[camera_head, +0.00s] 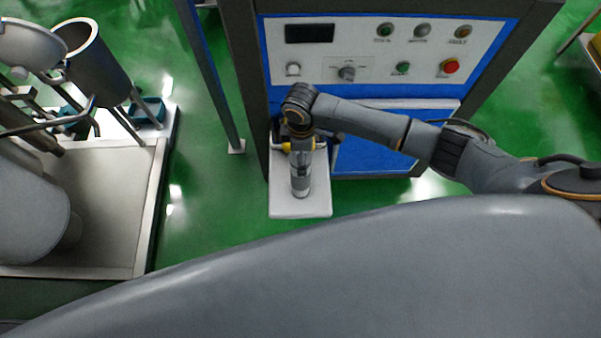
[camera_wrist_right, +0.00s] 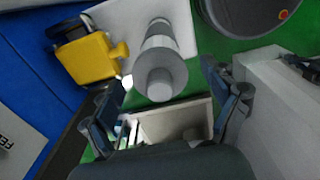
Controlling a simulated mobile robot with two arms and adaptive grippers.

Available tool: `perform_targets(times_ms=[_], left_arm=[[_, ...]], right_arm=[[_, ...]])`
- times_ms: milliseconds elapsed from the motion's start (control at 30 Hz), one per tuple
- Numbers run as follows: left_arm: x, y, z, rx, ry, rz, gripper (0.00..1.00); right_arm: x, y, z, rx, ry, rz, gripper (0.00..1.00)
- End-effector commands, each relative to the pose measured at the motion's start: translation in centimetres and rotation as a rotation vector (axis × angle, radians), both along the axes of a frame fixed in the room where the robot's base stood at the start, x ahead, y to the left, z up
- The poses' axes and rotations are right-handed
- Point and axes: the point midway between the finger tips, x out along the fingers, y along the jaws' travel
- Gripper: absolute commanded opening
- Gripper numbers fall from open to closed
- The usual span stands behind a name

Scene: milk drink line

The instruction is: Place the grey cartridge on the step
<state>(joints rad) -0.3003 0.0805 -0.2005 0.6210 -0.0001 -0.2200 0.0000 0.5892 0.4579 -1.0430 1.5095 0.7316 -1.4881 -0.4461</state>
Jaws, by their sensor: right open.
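The grey cartridge (camera_head: 300,184) stands upright on the white step (camera_head: 285,209) at the foot of the blue-fronted machine. In the right wrist view the cartridge (camera_wrist_right: 160,72) shows its round end with a small knob, and the white step (camera_wrist_right: 118,18) lies behind it. My right gripper (camera_wrist_right: 162,88) is open, with one finger on each side of the cartridge's near end. I see gaps between the fingers and the cartridge. In the head view my right arm and wrist hide the cartridge's upper part. My left gripper is not in view.
A yellow part (camera_wrist_right: 90,60) with a black knob sits close beside the cartridge. The machine's control panel (camera_head: 390,50) rises behind the step.

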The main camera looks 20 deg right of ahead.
Motion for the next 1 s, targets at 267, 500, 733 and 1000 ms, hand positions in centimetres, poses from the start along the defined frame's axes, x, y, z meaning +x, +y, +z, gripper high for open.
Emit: perform_targets(times_ms=[267,500,733,1000], left_arm=[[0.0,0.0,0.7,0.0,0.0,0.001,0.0],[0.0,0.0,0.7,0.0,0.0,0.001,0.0],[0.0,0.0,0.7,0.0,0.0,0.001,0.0],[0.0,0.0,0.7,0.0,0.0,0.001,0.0]], right_arm=[[0.1,0.2,-2.7,0.001,-0.001,0.001,0.87],[0.1,0.1,-2.8,-0.001,-0.002,0.001,0.8],[0.1,0.1,-2.8,-0.001,-0.002,0.0,0.34],[0.1,0.1,-2.8,0.0,-0.001,0.0,0.08]])
